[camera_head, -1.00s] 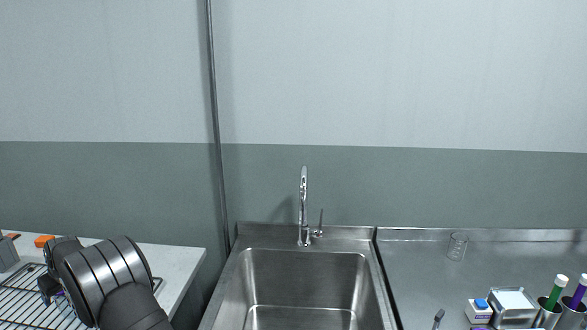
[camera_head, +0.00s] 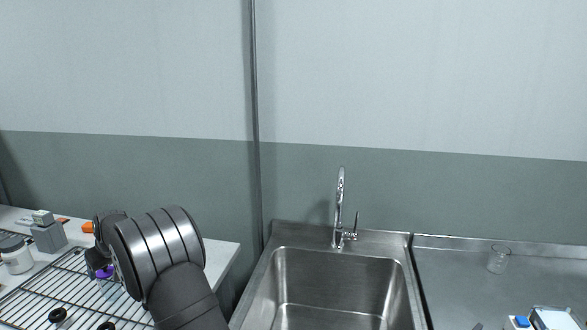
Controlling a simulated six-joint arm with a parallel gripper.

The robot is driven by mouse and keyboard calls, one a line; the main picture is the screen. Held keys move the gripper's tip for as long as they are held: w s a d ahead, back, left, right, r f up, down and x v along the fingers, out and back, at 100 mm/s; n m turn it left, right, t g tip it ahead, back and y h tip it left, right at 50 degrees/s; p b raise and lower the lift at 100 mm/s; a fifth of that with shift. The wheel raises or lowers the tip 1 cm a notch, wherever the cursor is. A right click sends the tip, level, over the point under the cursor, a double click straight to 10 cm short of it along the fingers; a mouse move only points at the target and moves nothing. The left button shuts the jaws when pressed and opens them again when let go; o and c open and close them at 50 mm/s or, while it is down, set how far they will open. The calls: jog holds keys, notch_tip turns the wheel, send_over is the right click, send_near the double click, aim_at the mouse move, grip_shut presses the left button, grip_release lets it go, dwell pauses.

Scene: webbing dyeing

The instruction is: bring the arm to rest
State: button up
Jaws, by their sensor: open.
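My arm reaches in from the bottom left over the white table, its dark rounded links standing in front of the wire rack. My gripper (camera_head: 99,264) is a small dark shape at the far side of the wrist, mostly hidden by my own links; its jaws are open. A purple item (camera_head: 104,272) with a clear part under it shows right beside the gripper, above the rack (camera_head: 35,300). I cannot tell whether they touch.
A grey block (camera_head: 48,237), a white jar with a dark lid (camera_head: 16,255) and an orange item (camera_head: 88,227) stand on the white table (camera_head: 222,254). Black rings (camera_head: 58,314) lie on the rack. A sink (camera_head: 335,285) with a faucet (camera_head: 340,210) and a glass (camera_head: 499,259) are to the right.

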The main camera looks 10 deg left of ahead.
aim_at(107, 273)
jog(key=x, duration=0.7)
jog(key=shift+a+f, duration=0.1)
jog(key=shift+f, duration=0.15)
jog(key=shift+w+a+r, duration=0.15)
jog(key=shift+a, duration=0.05)
notch_tip(107, 273, up, 4)
jog(key=shift+d+f, duration=0.1)
jog(key=shift+f, duration=0.1)
jog(key=w+d+r, duration=0.5)
jog(key=d+r, duration=0.2)
jog(key=d, duration=0.3)
notch_tip(107, 273, up, 26)
jog(key=w+d, duration=0.1)
jog(key=d, duration=0.1)
jog(key=shift+w, duration=0.25)
